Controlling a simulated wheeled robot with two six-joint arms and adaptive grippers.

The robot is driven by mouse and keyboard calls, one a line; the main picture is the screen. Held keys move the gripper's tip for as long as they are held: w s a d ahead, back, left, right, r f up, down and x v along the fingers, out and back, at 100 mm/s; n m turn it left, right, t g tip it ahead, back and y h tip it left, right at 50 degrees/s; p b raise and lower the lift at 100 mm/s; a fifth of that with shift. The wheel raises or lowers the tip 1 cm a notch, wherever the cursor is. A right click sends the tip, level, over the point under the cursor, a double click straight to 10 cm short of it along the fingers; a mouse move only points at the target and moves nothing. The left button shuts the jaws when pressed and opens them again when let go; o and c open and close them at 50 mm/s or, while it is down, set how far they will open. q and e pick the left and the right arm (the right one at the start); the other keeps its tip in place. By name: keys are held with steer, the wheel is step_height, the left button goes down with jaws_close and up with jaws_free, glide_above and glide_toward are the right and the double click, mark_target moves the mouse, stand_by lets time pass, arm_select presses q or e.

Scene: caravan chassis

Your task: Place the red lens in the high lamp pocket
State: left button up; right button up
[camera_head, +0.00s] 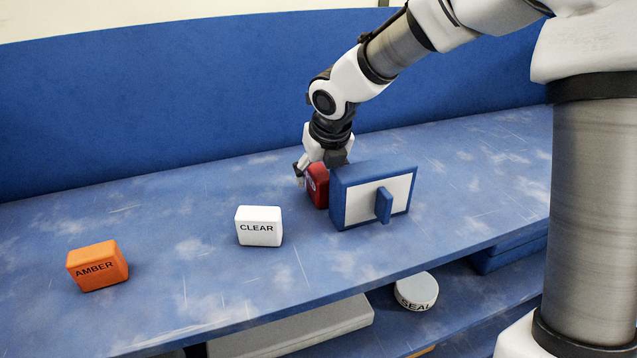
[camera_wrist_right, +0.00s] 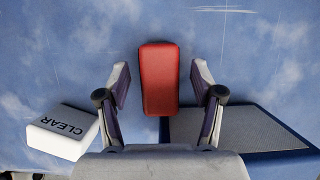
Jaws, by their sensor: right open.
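The red lens (camera_head: 318,186) is a small red block on the blue worktop, partly hidden behind the blue framed panel in the head view. In the right wrist view the red lens (camera_wrist_right: 159,78) lies between the fingers. My right gripper (camera_head: 312,172) is over the red lens with its fingers open, one on each side. In the right wrist view the fingers (camera_wrist_right: 159,95) show gaps to the lens on both sides. My left gripper is not in view. I cannot make out which part is the high lamp pocket.
A blue-framed panel with a pale face and a blue tab (camera_head: 345,212) stands close beside the red lens. A white CLEAR block (camera_head: 259,235) and an orange AMBER block (camera_head: 97,277) sit to the left. A round SEAL piece (camera_head: 416,287) is on the lower shelf. The worktop's right part is clear.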

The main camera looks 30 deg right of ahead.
steer(key=shift+w+f, duration=0.2)
steer(key=shift+w, duration=0.05)
steer(key=shift+s+r, duration=0.25)
steer(key=shift+s, duration=0.1)
steer(key=c, duration=0.9)
steer(key=shift+s+a, duration=0.1)
steer(key=c, duration=0.4)
jaws_close()
